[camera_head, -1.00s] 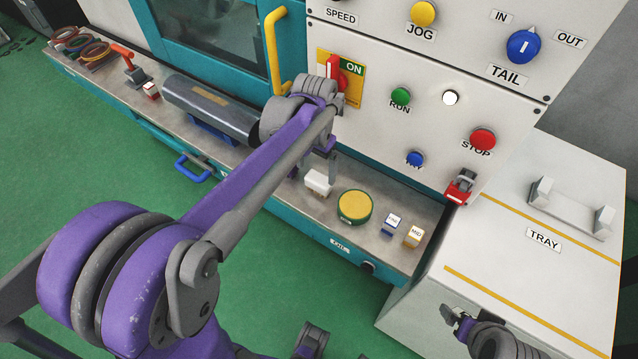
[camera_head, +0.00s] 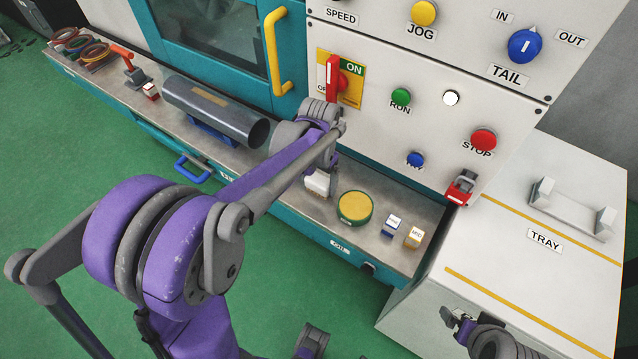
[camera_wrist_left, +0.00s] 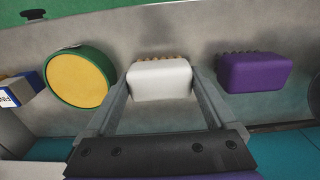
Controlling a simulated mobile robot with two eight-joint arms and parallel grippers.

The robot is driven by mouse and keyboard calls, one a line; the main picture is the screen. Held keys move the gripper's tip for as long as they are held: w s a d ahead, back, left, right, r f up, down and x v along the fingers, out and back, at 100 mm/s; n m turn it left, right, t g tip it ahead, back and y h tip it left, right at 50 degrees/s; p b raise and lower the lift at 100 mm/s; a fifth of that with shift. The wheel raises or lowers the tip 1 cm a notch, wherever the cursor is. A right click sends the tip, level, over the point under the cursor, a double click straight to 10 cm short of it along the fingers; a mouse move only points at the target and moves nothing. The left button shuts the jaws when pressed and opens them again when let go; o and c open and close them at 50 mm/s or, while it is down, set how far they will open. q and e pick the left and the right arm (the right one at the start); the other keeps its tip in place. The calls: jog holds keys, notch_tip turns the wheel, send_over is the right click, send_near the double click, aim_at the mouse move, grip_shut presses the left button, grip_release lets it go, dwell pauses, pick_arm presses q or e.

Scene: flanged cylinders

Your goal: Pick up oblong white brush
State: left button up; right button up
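The oblong white brush (camera_wrist_left: 160,80), with tan bristles along its far edge, lies on the bench ledge. In the left wrist view it is between the two fingers of my left gripper (camera_wrist_left: 161,92). The fingers straddle it, one on each side; they lie very near its sides, and firm contact is not evident. In the head view the white brush (camera_head: 318,184) is partly hidden by my left gripper (camera_head: 319,173). My right gripper (camera_head: 457,320) is at the bottom right, away from the brush; its finger gap is unclear.
A purple brush (camera_wrist_left: 254,73) lies right of the white one in the wrist view. A green-rimmed yellow round tin (camera_head: 355,206) and small blue and yellow blocks (camera_head: 413,236) stand nearby. A grey cylinder (camera_head: 215,108) lies farther left. The control panel (camera_head: 440,125) rises behind.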

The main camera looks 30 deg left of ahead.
aim_at(319, 179)
pick_arm(q)
jog(key=c, duration=0.7)
notch_tip(319, 179, up, 10)
jog(key=shift+r+p, duration=0.1)
jog(key=shift+p, duration=0.35)
jog(key=o, duration=1)
jog(key=c, duration=0.6)
